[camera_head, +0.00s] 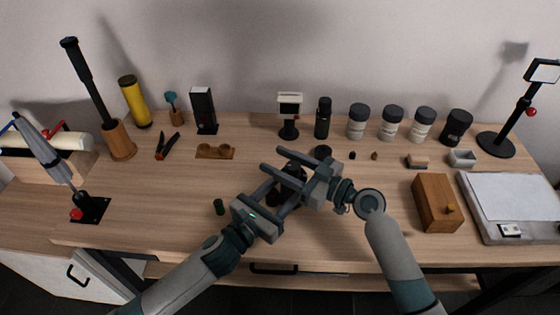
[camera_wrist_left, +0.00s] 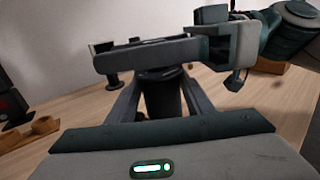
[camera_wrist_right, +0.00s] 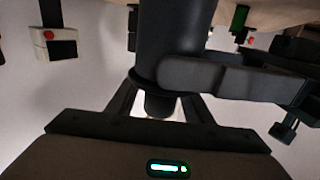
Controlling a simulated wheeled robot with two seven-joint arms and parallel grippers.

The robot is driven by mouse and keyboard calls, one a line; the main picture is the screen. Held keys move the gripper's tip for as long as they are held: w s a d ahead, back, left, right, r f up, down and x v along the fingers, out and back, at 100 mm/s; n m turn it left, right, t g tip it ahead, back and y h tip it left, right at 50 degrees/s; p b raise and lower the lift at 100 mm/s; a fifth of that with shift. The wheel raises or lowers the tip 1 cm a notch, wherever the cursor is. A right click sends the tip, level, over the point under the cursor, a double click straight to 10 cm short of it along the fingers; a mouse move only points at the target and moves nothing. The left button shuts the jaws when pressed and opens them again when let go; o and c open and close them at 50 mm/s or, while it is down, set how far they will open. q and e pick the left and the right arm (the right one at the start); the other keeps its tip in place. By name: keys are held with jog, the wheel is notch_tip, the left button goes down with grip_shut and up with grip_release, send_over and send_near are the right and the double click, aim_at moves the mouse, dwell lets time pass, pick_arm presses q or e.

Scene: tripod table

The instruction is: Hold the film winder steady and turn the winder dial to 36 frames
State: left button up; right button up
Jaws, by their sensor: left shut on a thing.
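The film winder (camera_head: 291,192) is a dark upright body in the middle of the table, partly hidden by my grippers. My left gripper (camera_head: 288,189) is shut on it from the front left. In the left wrist view the fingers sit on both sides of a dark cylinder (camera_wrist_left: 162,96). My right gripper (camera_head: 291,164) is at the top of the winder, its fingers across it. In the right wrist view the fingers flank a small dark knob (camera_wrist_right: 160,104) below the wide cylinder (camera_wrist_right: 176,38); contact is unclear. The dial's marks cannot be read.
A wooden box (camera_head: 436,203) and a light panel (camera_head: 512,196) stand to the right. Several canisters (camera_head: 391,124) and a small viewer (camera_head: 290,112) line the back. The front strip of table is mostly clear.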

jog(key=c, duration=0.9)
jog(key=shift+c, duration=0.3)
jog(key=shift+m+t+h, duration=0.3)
jog(key=shift+t, duration=0.1)
jog(key=shift+w+d+f+m+t+h, duration=0.15)
jog(key=shift+m+t+h, duration=0.15)
jog(key=shift+m+t, duration=0.15)
jog(key=shift+o, duration=0.2)
jog(key=shift+w+d+m+t+h, duration=0.1)
jog(key=shift+w+m+t+h, duration=0.05)
jog(key=shift+m+t+h, duration=0.6)
jog(key=shift+w+d+m+t+h, duration=0.15)
jog(key=shift+m+t+h, duration=0.35)
jog(key=shift+t+h, duration=0.25)
jog(key=shift+w+d+m+t+h, duration=0.1)
jog(key=shift+d+m+t+h, duration=0.05)
jog(key=shift+m+t+h, duration=0.4)
jog(key=shift+w+d+m+t+h, duration=0.1)
jog(key=shift+m+t+h, duration=0.35)
jog(key=shift+h, duration=0.2)
jog(key=shift+c, duration=0.2)
jog(key=shift+d+h, duration=0.1)
jog(key=shift+h, duration=0.2)
jog(key=o, duration=1.1)
jog(key=shift+r, duration=0.2)
